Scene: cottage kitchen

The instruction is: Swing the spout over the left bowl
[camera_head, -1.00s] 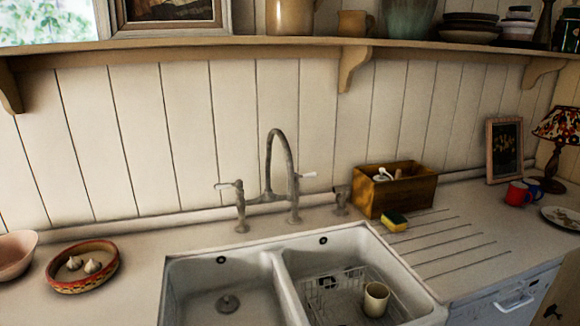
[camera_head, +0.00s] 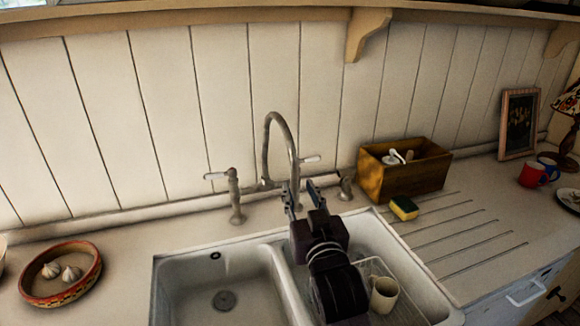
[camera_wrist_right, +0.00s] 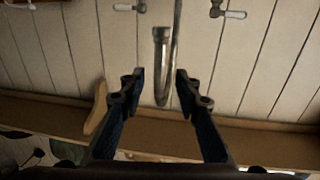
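The grey metal spout (camera_head: 281,122) arches up from the bridge tap behind the sink. Its free end comes down forward and to the right, beside my right gripper. The left bowl (camera_head: 180,285) is empty, with a round drain in its floor. My right gripper (camera_head: 301,190) is over the right bowl (camera_head: 372,238), fingers open and pointing at the tap. In the right wrist view, which looks upside down, the spout (camera_wrist_right: 163,92) shows in the gap between the open fingers, touching neither. How deep it sits between them I cannot tell. My left gripper is out of view.
A wire rack and cream cup (camera_head: 384,295) stand in the right bowl. A sponge (camera_head: 404,208) and wooden box (camera_head: 405,172) are on the right counter. A dish with garlic (camera_head: 62,292) is on the left. White-handled tap levers (camera_head: 216,176) flank the spout.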

